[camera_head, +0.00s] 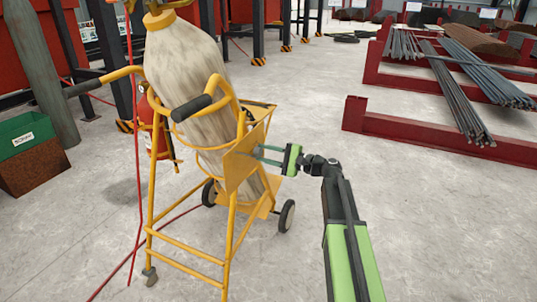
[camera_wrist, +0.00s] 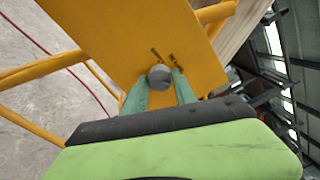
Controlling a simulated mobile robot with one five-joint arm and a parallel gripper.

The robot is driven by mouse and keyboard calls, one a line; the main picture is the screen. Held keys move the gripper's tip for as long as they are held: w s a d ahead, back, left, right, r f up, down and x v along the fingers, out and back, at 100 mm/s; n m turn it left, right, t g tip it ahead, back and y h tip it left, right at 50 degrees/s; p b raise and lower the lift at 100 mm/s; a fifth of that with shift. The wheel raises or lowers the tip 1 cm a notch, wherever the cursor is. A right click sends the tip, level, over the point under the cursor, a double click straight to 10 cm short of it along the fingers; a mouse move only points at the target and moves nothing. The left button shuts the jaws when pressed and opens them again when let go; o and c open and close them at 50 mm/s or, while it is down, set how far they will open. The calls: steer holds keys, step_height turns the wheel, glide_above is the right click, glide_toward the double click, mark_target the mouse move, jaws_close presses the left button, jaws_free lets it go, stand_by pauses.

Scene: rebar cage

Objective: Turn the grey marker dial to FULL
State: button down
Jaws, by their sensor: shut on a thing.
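The grey marker dial (camera_wrist: 160,76) is a small round knob on a yellow plate (camera_wrist: 135,30). The plate (camera_head: 238,168) is fixed to the side of a yellow wheeled cart (camera_head: 163,255) in the head view. My gripper (camera_wrist: 160,79) has its two teal fingers on either side of the dial, shut on it. In the head view my gripper (camera_head: 260,154) reaches the plate from the right, and the dial itself is hidden there. Small dark marks (camera_wrist: 163,56) show on the plate just beyond the dial, too small to read.
The cart carries a tall dirty-white cylinder (camera_head: 185,75) and stands beside a red extinguisher (camera_head: 152,135). A green bin (camera_head: 25,135) is at left. Red racks (camera_head: 430,132) with rebar bundles (camera_head: 465,105) stand at right. The floor right of the cart is clear.

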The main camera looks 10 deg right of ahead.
steer(key=shift+s+a+m, duration=0.1)
steer(key=shift+a+m, duration=0.15)
steer(key=shift+m, duration=0.25)
stand_by(0.3)
steer(key=c, duration=1)
jaws_free()
steer(key=shift+d, duration=0.1)
steer(key=v, duration=1.7)
steer(key=shift+d, duration=0.2)
steer(key=shift+a, duration=0.1)
